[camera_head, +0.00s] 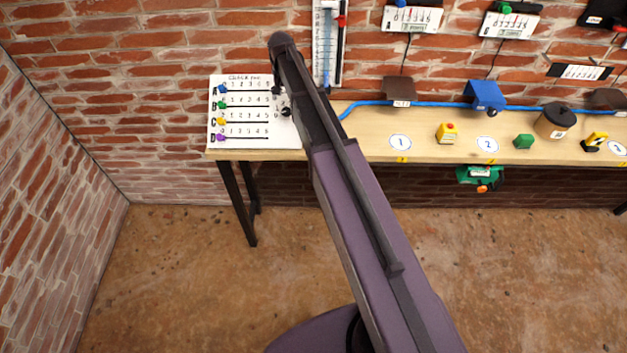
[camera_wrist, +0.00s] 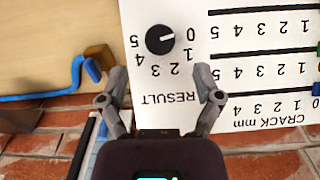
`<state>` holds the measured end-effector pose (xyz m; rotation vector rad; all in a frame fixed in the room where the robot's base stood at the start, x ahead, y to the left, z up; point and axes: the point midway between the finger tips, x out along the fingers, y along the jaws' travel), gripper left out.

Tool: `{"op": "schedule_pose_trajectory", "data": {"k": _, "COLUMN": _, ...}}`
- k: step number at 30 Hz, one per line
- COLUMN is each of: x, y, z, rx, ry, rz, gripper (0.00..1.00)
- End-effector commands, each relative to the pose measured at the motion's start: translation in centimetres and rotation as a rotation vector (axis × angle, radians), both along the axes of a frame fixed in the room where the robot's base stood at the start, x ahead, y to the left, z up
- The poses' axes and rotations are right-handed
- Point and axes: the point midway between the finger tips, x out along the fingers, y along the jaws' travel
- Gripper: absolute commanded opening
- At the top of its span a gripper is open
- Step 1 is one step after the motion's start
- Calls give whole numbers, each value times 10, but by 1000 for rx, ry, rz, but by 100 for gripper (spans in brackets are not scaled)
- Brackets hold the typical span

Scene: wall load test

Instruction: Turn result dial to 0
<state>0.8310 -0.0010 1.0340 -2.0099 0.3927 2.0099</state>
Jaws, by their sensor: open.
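The result dial (camera_wrist: 160,39) is a round black knob on a white board (camera_wrist: 225,110), seen upside down in the wrist view. Numbers 0 to 5 curve around it, with 0 to its right and 5 to its left. A short pale mark on the knob appears to lie on its right side, toward 0. My gripper (camera_wrist: 160,75) is open and empty, its fingertips apart on either side below the knob, not touching it.
The board also carries crack sliders with coloured knobs. A vertical gauge (camera_head: 326,45) hangs behind my arm.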

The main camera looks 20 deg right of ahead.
Motion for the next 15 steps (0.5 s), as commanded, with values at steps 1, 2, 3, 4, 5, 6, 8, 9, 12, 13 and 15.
{"op": "schedule_pose_trajectory", "data": {"k": 1, "x": 0, "y": 0, "z": 9, "rx": 0, "ry": 0, "rz": 0, "gripper": 83}}
{"op": "schedule_pose_trajectory", "data": {"k": 2, "x": 0, "y": 0, "z": 11, "rx": 0, "ry": 0, "rz": 0, "gripper": 83}}
{"op": "schedule_pose_trajectory", "data": {"k": 3, "x": 0, "y": 0, "z": 15, "rx": 0, "ry": 0, "rz": 0, "gripper": 83}}
{"op": "schedule_pose_trajectory", "data": {"k": 4, "x": 0, "y": 0, "z": 17, "rx": 0, "ry": 0, "rz": 0, "gripper": 83}}
{"op": "schedule_pose_trajectory", "data": {"k": 5, "x": 0, "y": 0, "z": 20, "rx": 0, "ry": 0, "rz": 0, "gripper": 83}}
{"op": "schedule_pose_trajectory", "data": {"k": 6, "x": 0, "y": 0, "z": 23, "rx": 0, "ry": 0, "rz": 0, "gripper": 83}}
{"op": "schedule_pose_trajectory", "data": {"k": 8, "x": 0, "y": 0, "z": 28, "rx": 0, "ry": 0, "rz": 0, "gripper": 83}}
{"op": "schedule_pose_trajectory", "data": {"k": 9, "x": 0, "y": 0, "z": 31, "rx": 0, "ry": 0, "rz": 0, "gripper": 83}}
{"op": "schedule_pose_trajectory", "data": {"k": 12, "x": 0, "y": 0, "z": 39, "rx": 0, "ry": 0, "rz": 0, "gripper": 83}}
{"op": "schedule_pose_trajectory", "data": {"k": 13, "x": 0, "y": 0, "z": 42, "rx": 0, "ry": 0, "rz": 0, "gripper": 83}}
{"op": "schedule_pose_trajectory", "data": {"k": 15, "x": 0, "y": 0, "z": 47, "rx": 0, "ry": 0, "rz": 0, "gripper": 83}}
